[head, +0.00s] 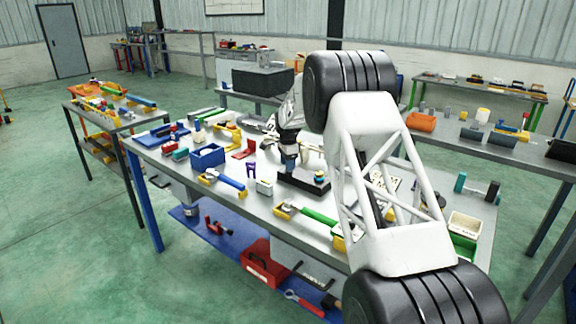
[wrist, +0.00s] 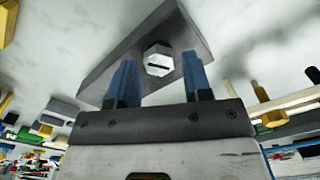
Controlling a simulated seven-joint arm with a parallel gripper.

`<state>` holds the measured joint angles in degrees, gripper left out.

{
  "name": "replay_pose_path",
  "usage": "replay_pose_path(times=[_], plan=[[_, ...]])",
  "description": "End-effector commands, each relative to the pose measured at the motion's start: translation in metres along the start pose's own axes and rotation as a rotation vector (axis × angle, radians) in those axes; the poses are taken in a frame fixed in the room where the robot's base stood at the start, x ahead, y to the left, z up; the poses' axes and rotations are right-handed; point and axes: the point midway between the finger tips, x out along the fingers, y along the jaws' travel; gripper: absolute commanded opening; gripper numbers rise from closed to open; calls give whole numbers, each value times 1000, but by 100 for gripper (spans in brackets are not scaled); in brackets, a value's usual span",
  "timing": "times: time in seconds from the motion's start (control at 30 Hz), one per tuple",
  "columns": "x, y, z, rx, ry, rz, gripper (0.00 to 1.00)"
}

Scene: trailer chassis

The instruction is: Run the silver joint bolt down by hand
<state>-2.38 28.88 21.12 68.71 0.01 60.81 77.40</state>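The silver joint bolt (wrist: 158,60) shows in the wrist view as a hex head with a dark slot, set in a grey metal plate (wrist: 185,30). My gripper (wrist: 158,82) has two blue fingers standing apart, one to each side of the bolt head in the picture. A gap shows between each finger and the head, and nothing is held. In the head view my gripper (head: 289,164) points down over a dark block (head: 303,181) on the bench. I cannot make out the bolt there. How far the fingertips are from the plate is hard to tell.
The grey workbench (head: 285,208) is crowded with tools. A blue bin (head: 208,156), a blue-handled tool (head: 229,182) and a small pale box (head: 264,187) lie left of the block. A green-handled tool (head: 318,215) lies in front. My white arm link hides part of the bench's right side.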

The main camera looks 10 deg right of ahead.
Motion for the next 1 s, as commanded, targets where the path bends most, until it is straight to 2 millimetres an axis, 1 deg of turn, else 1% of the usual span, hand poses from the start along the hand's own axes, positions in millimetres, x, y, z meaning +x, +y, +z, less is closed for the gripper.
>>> replay_pose_path(times=[0.03,0.07,0.37,0.53,0.67,1.0], plan=[[3,1,0,0,-1,3,53],[3,1,0,0,-1,4,57],[5,2,0,0,-1,6,57],[-1,1,0,0,-1,6,57],[-12,1,0,0,-1,6,57],[-54,1,0,0,-1,5,57]])
